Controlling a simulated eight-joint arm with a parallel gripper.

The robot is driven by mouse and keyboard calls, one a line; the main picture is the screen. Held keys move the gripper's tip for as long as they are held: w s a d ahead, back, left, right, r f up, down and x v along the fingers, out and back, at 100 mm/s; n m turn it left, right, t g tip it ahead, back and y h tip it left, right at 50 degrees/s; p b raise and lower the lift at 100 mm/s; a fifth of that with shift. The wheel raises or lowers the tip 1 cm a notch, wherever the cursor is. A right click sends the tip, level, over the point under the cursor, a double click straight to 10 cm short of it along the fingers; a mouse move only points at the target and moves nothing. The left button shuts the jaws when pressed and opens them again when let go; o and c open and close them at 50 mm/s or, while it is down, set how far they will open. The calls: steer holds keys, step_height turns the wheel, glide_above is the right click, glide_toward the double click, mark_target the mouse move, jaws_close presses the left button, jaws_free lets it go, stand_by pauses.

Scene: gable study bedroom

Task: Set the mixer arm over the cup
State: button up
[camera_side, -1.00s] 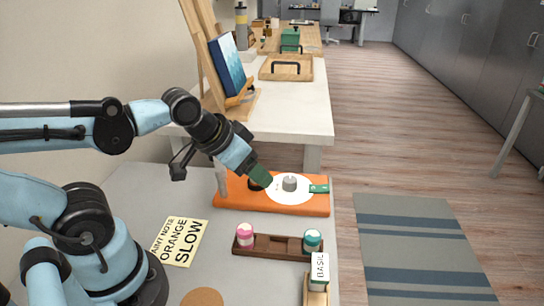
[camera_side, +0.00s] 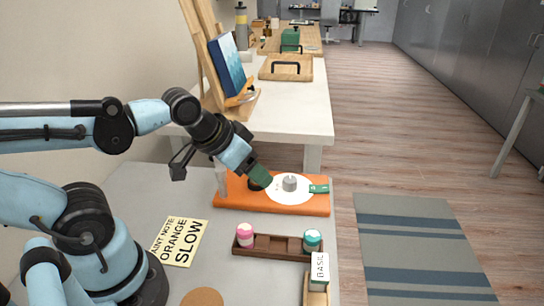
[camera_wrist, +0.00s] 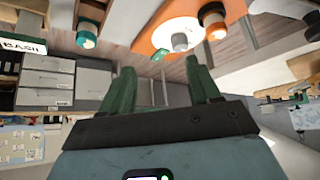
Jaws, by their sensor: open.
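The mixer is an orange base (camera_side: 300,208) on the grey table, with a white disc (camera_side: 273,194), a grey cylinder (camera_side: 290,183) on the disc and a green tab (camera_side: 319,189) at its right. A dark round part (camera_side: 255,185) and a pale upright (camera_side: 222,181) are at the left. I cannot tell which part is the arm and which the cup. My gripper (camera_side: 262,178) hangs close above the dark part, partly hiding it; contact cannot be told. In the wrist view my green fingers (camera_wrist: 160,80) are apart with nothing between them; the orange base (camera_wrist: 150,36) lies beyond their tips.
A brown rack (camera_side: 270,246) holds a pink-topped pot (camera_side: 245,234) and a teal-topped pot (camera_side: 312,239). A box labelled BASIL (camera_side: 320,268) stands at the front right. A yellow note (camera_side: 180,241) reads ORANGE SLOW. Behind, a white table (camera_side: 300,115) carries an easel and wooden tray.

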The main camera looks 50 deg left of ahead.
steer(key=shift+c, duration=0.6)
steer(key=w+a+r+n+g, duration=0.1)
steer(key=a+r+n+g, duration=0.35)
steer(key=a, duration=0.55)
steer(key=w+a+r+n+g, duration=0.1)
steer(key=a+r+n+g, duration=0.2)
steer(key=a+r, duration=0.5)
steer(key=shift+m, duration=0.25)
steer(key=f, duration=0.4)
steer(key=a+f, duration=0.1)
steer(key=f, duration=0.4)
steer(key=a+f, duration=0.1)
steer(key=f, duration=0.4)
steer(key=shift+w+f, duration=0.15)
jaws_close()
